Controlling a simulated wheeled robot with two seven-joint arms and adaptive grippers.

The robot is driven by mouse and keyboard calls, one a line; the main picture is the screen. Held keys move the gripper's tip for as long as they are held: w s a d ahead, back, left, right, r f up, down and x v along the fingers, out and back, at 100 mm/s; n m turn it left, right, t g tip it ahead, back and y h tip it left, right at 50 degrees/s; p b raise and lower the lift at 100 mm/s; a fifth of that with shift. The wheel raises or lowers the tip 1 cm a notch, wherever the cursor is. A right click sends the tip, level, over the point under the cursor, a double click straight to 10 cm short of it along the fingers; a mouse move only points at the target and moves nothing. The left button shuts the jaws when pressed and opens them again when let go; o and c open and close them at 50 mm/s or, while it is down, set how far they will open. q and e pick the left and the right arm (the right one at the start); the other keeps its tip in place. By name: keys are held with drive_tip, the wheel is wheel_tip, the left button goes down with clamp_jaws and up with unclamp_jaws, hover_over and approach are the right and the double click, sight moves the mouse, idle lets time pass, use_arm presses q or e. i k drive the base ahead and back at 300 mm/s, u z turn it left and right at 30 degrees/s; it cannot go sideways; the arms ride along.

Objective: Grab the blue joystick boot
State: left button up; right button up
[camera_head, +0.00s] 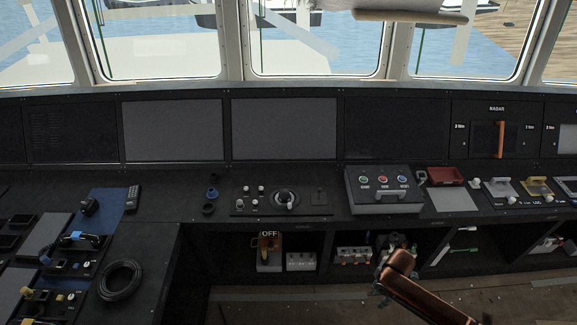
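A small blue ring-shaped piece (212,192), which looks like the joystick boot, sits on the dark console left of the joystick panel (284,200). A similar black ring (208,208) lies just in front of it. The joystick (288,198) stands on its round base to the right of both. My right gripper (393,243) is dark and small at the end of my copper-coloured arm, in front of the shelf opening. It is well to the right of and below the blue piece. Its fingers blend into the dark shelf. My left gripper is not in view.
A grey box with coloured buttons (383,189) and a red tray (447,176) stand to the right. A black cable coil (121,280), a handset (132,198) and a blue mat (106,207) are at the left. The console around the blue piece is mostly clear.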

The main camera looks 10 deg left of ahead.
sight(212, 194)
drive_tip(key=u, duration=0.15)
drive_tip(key=i, duration=1.2)
drive_tip(key=u, duration=1.35)
drive_tip(key=i, duration=0.9)
drive_tip(key=u, duration=0.9)
